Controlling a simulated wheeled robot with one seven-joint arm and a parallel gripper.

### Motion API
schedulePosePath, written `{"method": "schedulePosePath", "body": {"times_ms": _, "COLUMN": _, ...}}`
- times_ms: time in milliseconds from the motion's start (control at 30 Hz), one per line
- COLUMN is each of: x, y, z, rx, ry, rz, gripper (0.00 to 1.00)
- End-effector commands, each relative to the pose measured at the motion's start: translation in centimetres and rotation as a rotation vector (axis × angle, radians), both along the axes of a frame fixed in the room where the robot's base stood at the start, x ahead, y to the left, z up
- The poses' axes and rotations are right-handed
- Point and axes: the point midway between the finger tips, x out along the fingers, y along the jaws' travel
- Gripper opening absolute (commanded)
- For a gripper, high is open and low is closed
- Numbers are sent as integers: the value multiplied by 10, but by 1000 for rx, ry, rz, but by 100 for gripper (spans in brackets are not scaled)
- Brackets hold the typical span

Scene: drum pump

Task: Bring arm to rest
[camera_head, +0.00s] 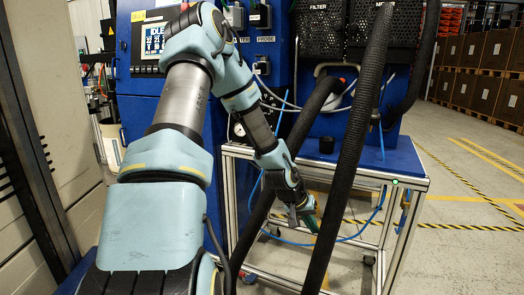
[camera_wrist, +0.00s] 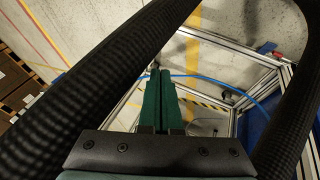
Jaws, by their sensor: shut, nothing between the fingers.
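My gripper (camera_head: 308,219) hangs at the end of my bent arm in the head view, pointing down and to the right, in front of the metal cart frame. In the wrist view, its two green fingers (camera_wrist: 159,88) lie side by side, shut, with nothing between them. A thick black corrugated hose (camera_head: 352,140) runs down just right of my gripper in the head view. In the wrist view, one black hose (camera_wrist: 95,75) crosses the left side and another (camera_wrist: 292,125) the right side. My gripper is between them; I cannot tell the exact gaps.
A blue-topped cart (camera_head: 400,162) with a metal frame stands behind my gripper. A thin blue hose (camera_wrist: 262,98) loops below the fingers. A blue cabinet (camera_head: 135,112) with a lit display (camera_head: 155,40) is behind my arm. Open floor (camera_head: 465,190) with yellow-black stripes lies to the right.

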Motion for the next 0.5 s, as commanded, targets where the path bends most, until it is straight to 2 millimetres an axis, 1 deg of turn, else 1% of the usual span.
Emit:
{"method": "schedulePosePath", "body": {"times_ms": 33, "x": -4, "y": 24, "z": 11, "rx": 68, "ry": -6, "rz": 1, "gripper": 0}}
{"method": "schedulePosePath", "body": {"times_ms": 67, "x": -7, "y": 38, "z": 17, "rx": 106, "ry": -6, "rz": 5, "gripper": 0}}
{"method": "schedulePosePath", "body": {"times_ms": 100, "x": -12, "y": 56, "z": 25, "rx": 153, "ry": -4, "rz": 14, "gripper": 0}}
{"method": "schedulePosePath", "body": {"times_ms": 167, "x": -20, "y": 83, "z": 38, "rx": 218, "ry": 3, "rz": 31, "gripper": 0}}
{"method": "schedulePosePath", "body": {"times_ms": 200, "x": -26, "y": 101, "z": 48, "rx": 257, "ry": 6, "rz": 43, "gripper": 0}}
{"method": "schedulePosePath", "body": {"times_ms": 300, "x": -45, "y": 140, "z": 73, "rx": 336, "ry": 24, "rz": 88, "gripper": 0}}
{"method": "schedulePosePath", "body": {"times_ms": 400, "x": -65, "y": 171, "z": 95, "rx": 387, "ry": 43, "rz": 133, "gripper": 0}}
{"method": "schedulePosePath", "body": {"times_ms": 500, "x": -84, "y": 193, "z": 113, "rx": 412, "ry": 62, "rz": 175, "gripper": 0}}
